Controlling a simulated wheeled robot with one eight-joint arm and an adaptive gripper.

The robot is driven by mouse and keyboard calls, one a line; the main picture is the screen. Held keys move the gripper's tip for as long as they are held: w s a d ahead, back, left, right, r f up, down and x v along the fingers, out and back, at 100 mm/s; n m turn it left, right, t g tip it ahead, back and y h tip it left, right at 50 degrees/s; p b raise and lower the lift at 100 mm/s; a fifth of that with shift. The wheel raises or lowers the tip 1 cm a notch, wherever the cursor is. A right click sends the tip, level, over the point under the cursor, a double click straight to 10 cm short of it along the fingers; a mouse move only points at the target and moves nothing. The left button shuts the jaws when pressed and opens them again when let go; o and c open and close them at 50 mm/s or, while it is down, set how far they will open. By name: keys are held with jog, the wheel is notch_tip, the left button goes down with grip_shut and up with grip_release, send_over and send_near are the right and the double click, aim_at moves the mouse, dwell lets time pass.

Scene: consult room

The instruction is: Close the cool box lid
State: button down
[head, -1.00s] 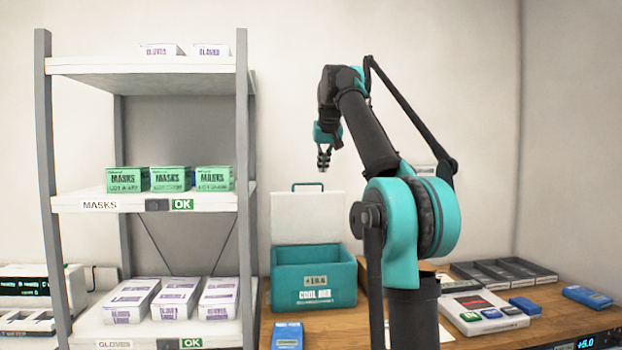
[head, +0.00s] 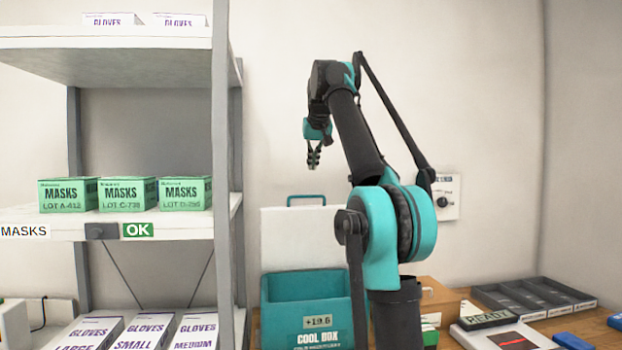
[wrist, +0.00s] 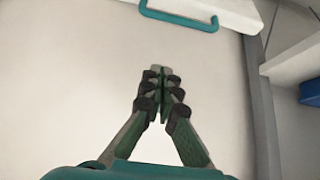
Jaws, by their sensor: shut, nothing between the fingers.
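The cool box (head: 308,300) is a teal open-topped box on the wooden bench, with a label reading 19.6 on its front. Its white lid (head: 314,238) stands upright at the back of the box, with a teal handle (head: 306,200) on its top edge. In the wrist view the handle (wrist: 180,18) and part of the lid (wrist: 225,8) show at the top. My gripper (head: 313,165) hangs above the handle, apart from it, fingers pointing down. In the wrist view my gripper (wrist: 160,72) has its fingers together with nothing between them.
A grey shelf rack (head: 222,150) with green mask boxes (head: 127,195) and glove boxes stands just left of the cool box. A grey divided tray (head: 535,298) and a device (head: 500,335) lie on the bench at the right. A wall unit (head: 447,197) hangs behind my arm.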

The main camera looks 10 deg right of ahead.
jog(key=shift+w+f, duration=0.3)
jog(key=shift+f, duration=1.15)
jog(key=shift+w+f, duration=0.35)
jog(key=shift+f, duration=1.1)
jog(key=shift+w+f, duration=0.3)
jog(key=shift+f, duration=1.15)
